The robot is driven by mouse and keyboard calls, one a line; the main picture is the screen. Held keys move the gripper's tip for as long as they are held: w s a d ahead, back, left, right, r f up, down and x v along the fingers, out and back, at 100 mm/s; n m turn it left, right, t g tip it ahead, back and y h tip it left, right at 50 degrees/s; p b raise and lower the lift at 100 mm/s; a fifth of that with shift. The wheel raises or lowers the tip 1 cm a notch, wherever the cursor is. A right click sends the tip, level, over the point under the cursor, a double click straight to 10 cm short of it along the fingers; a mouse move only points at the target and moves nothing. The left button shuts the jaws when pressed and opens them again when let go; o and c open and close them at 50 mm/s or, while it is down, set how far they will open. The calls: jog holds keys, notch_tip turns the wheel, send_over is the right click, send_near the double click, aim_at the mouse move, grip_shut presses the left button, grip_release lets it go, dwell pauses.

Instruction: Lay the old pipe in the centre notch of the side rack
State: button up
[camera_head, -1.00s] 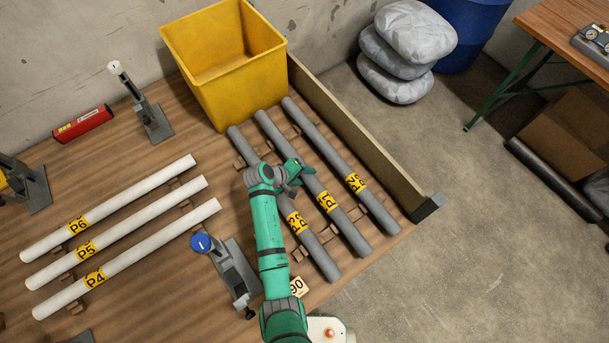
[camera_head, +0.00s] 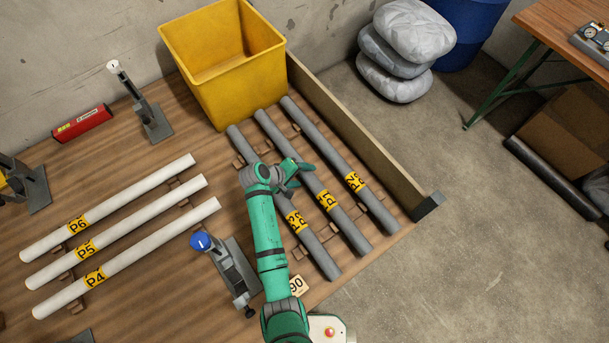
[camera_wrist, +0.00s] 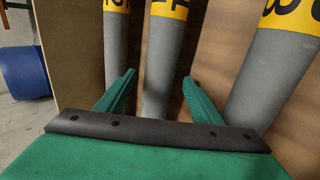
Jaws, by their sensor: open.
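Three grey pipes lie side by side on low wooden rack bars (camera_head: 371,202). The middle grey pipe, labelled P1 (camera_head: 349,233), rests between the other two; it also shows in the wrist view (camera_wrist: 160,65). My gripper (camera_head: 298,173) is over the middle pipe. In the wrist view my gripper (camera_wrist: 160,85) is open, with one green finger on each side of the middle pipe. I cannot tell whether the fingers touch it. The right grey pipe, labelled P2 (camera_head: 320,138), and the left one, labelled P3 (camera_head: 318,255), lie to either side. My arm hides part of the left one.
Several white pipes (camera_head: 150,246) lie on supports at left. A clamp with a blue knob (camera_head: 233,274) stands near my arm. A yellow bin (camera_head: 245,90) stands behind the grey pipes. A raised board (camera_head: 350,135) borders them on the right.

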jog(key=v, duration=0.9)
jog(key=shift+r, duration=0.1)
dwell(0.4)
